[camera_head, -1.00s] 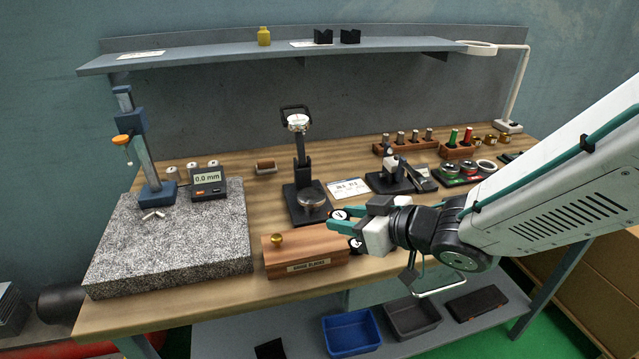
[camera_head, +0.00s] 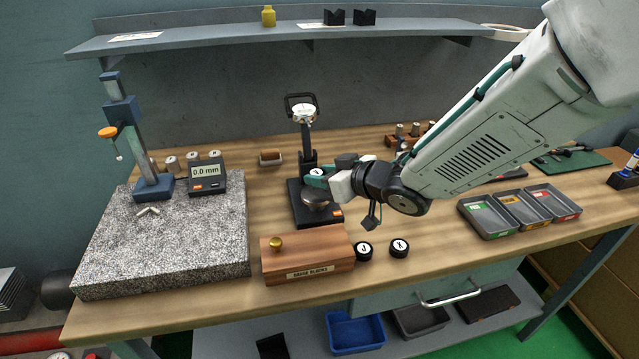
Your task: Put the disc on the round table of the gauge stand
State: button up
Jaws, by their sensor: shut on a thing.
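The gauge stand (camera_head: 305,138) is black, with a white dial on its upright post and a dark base on the bench. Its round table (camera_head: 316,200) is a metal disc-shaped plate low on the stand, partly under my gripper. My gripper (camera_head: 318,178) has teal fingers and is shut on a small disc (camera_head: 316,172), of which only a whitish top shows between the fingers. It appears above the round table, in front of the post. Whether the disc touches the table cannot be told; the fingers hide its underside.
Two black discs marked J (camera_head: 364,250) and K (camera_head: 399,248) lie near the bench's front edge, right of a wooden gauge-block box (camera_head: 306,254). Three grey trays (camera_head: 487,217) are at right.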

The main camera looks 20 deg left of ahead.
aim_at(322, 197)
jog(key=shift+w+a+f, duration=0.1)
jog(key=shift+w+f, duration=0.05)
jog(key=shift+f, duration=0.75)
jog(key=shift+w+a+f, duration=0.1)
jog(key=shift+f, duration=0.8)
jog(key=shift+f, duration=0.1)
jog(key=o, duration=1.1)
jog(key=shift+d+r, duration=0.1)
jog(key=shift+r, duration=0.1)
jog(key=v, duration=1.1)
jog(key=shift+s+d, duration=0.2)
jog(key=shift+d, duration=0.15)
jog(key=shift+r, duration=0.1)
